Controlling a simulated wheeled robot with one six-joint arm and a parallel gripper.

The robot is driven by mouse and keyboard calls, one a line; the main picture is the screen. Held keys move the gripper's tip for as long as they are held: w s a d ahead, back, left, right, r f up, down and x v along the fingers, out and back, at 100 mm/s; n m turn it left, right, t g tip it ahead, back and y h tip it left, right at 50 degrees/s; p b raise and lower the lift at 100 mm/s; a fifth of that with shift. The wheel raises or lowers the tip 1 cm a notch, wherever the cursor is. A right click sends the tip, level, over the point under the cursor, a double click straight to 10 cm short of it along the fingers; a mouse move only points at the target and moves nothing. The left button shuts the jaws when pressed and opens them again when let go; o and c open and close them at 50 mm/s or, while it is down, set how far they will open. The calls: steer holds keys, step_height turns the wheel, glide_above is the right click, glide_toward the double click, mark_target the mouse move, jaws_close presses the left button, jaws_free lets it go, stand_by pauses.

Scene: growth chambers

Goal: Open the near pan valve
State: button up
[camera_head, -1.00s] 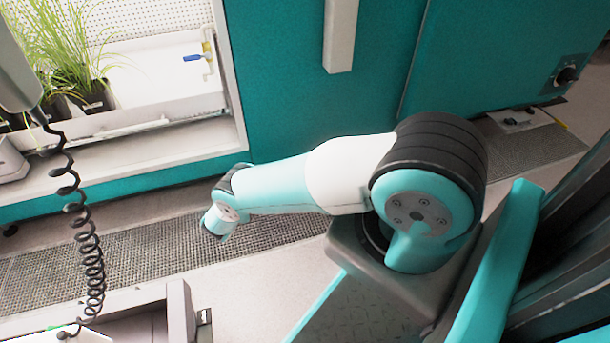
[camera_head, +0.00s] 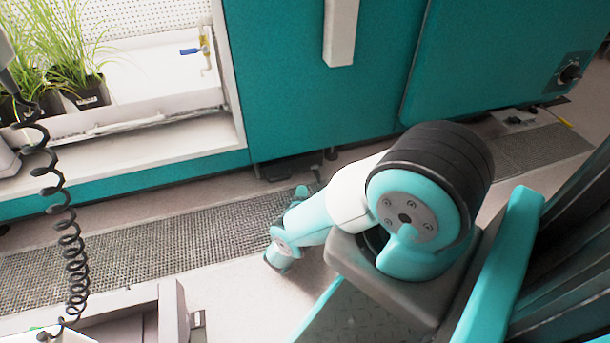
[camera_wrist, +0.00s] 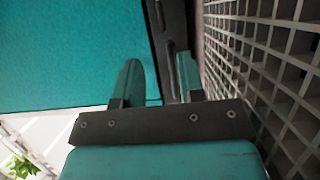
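A small valve with a blue lever (camera_head: 190,51) sits on the white inner wall of the open chamber at upper left in the head view; the lever lies roughly level. A low dark fixture (camera_head: 285,168) with a small upright piece (camera_head: 331,154) shows at the foot of the teal cabinet; I cannot tell whether that piece is a valve handle. In the wrist view my gripper (camera_wrist: 158,68) is open, its two fingers apart with nothing seen held. A dark strip with a slim bar (camera_wrist: 171,60) lies beyond the fingers.
A floor grating (camera_head: 150,245) runs along the cabinet foot and fills the wrist view's right side. Potted grass (camera_head: 88,95) stands in the chamber. A coiled cable (camera_head: 70,240) hangs at left. A black knob (camera_head: 569,73) is on the right cabinet.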

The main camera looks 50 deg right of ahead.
mark_target(305, 171)
steer(key=b+x, duration=0.5)
steer(key=x, duration=0.1)
steer(key=b+x, duration=0.3)
steer(key=x, duration=0.1)
steer(key=shift+d+f+b, duration=0.1)
steer(key=shift+f+b, duration=0.2)
steer(key=shift+w+d+r+b, duration=0.25)
steer(key=shift+w+d+b, duration=0.2)
steer(key=shift+d, duration=0.2)
jaws_close()
